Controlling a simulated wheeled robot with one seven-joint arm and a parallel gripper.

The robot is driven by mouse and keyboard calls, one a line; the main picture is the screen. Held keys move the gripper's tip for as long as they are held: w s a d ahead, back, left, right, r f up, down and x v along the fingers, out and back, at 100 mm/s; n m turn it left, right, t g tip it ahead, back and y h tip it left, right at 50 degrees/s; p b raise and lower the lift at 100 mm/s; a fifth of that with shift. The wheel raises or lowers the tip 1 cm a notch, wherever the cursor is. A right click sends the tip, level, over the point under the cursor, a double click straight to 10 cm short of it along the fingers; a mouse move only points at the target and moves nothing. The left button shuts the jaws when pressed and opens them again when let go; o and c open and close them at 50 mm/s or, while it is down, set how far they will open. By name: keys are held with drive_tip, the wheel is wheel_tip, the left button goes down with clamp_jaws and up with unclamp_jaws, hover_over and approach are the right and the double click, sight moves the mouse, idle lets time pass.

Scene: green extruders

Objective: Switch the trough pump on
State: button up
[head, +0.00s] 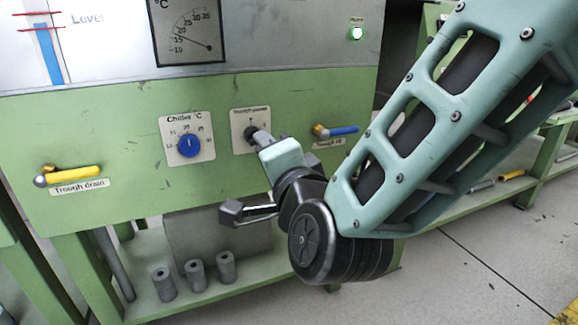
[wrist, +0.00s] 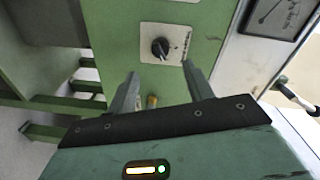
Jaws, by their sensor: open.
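The trough pump switch is a dark rotary knob (head: 250,131) on a white plate, partly hidden by my gripper in the head view. In the wrist view the whole knob (wrist: 160,48) shows, with lettering on the plate too small to read surely; its set position is hard to tell. My gripper (head: 262,138) is close in front of the plate. In the wrist view my gripper (wrist: 162,82) is open, with nothing held between its two fingers. The knob lies ahead of the fingertips, roughly between them in the picture; contact is not seen.
The blue chiller dial (head: 189,146) is left of the switch. The trough fill valve (head: 338,130), with a blue lever, is close on the right. A yellow trough drain lever (head: 75,175) is far left. A lamp (head: 357,33) glows above. Grey cylinders (head: 195,274) stand on the shelf below.

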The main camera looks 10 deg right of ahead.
drive_tip(key=b+v, duration=0.6)
drive_tip(key=v, duration=0.2)
drive_tip(key=shift+s, duration=0.25)
